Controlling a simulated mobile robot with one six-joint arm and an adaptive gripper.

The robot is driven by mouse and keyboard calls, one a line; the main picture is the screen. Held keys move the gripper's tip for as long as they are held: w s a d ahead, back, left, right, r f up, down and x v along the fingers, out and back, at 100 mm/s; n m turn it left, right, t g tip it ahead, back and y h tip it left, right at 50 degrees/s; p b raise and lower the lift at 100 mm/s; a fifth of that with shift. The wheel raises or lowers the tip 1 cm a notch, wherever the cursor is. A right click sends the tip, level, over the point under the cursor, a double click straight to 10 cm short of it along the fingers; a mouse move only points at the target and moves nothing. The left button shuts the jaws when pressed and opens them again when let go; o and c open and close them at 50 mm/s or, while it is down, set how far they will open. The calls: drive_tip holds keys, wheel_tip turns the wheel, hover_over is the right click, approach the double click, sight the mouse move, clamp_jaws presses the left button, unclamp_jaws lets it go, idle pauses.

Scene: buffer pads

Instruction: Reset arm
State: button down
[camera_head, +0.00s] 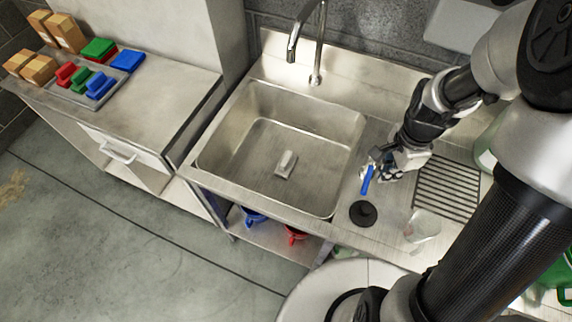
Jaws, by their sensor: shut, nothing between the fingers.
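My gripper (372,171) is above the steel counter, just right of the sink basin, at the end of my arm, which comes in from the right. Its fingers look shut. A small blue piece (367,181) shows at the fingertips; I cannot tell whether it is part of the gripper or a thing behind it.
The sink (250,150) has a tap (316,45) and a small grey object inside. A black disc (363,213), a clear glass (421,228) and a drain grate (446,188) are close to the gripper. Coloured pads on a tray (75,96) stand at left.

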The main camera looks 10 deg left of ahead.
idle(0.3)
drive_tip(key=s+a+r+n+t, duration=0.2)
drive_tip(key=s+a+r+n, duration=0.1)
drive_tip(key=s+r+n, duration=0.4)
drive_tip(key=s+a+r+n+t, duration=0.2)
drive_tip(key=s+r+n, duration=0.5)
drive_tip(key=r, duration=0.6)
drive_tip(key=shift+a+r+n+t, duration=0.3)
drive_tip(key=shift+a+n, duration=0.25)
drive_tip(key=shift+n, duration=0.05)
